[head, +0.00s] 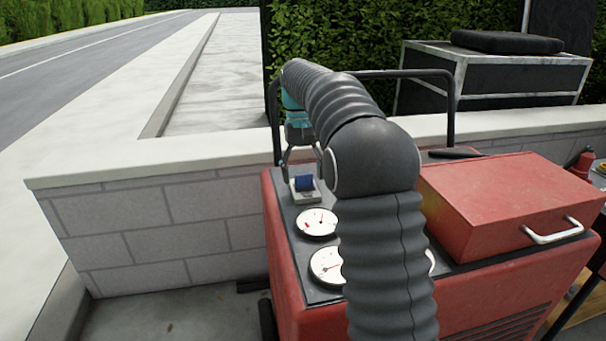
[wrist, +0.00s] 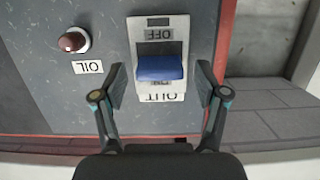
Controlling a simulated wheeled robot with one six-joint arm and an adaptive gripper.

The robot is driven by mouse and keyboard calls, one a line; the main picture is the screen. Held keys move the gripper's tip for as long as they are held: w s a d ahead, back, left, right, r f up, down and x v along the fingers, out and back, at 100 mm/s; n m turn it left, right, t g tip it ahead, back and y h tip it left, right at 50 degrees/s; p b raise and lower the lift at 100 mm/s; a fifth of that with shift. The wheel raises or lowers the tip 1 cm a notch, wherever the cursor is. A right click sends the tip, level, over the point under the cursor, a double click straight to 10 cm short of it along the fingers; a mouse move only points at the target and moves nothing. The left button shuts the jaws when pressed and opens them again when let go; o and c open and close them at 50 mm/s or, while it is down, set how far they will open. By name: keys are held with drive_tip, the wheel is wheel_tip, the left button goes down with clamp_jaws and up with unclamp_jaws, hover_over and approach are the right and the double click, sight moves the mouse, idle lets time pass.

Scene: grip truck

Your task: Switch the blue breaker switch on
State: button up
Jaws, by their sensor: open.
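The blue breaker switch (head: 304,183) sits on a pale plate on the grey top panel of a red machine (head: 300,291). My gripper (wrist: 163,87) is open, with one finger on each side of the switch and gaps to the lever. In the head view my gripper (head: 303,166) is above the switch, partly hidden by my arm.
A red-brown knob (wrist: 74,40) stands beside the switch above an OIL label. Dials (head: 317,222) are on the panel. A red toolbox (head: 505,200) sits at right. A black rail (head: 450,105) and a low block wall (head: 150,225) stand behind.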

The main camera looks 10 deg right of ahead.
drive_tip(key=v, duration=0.7)
idle(0.4)
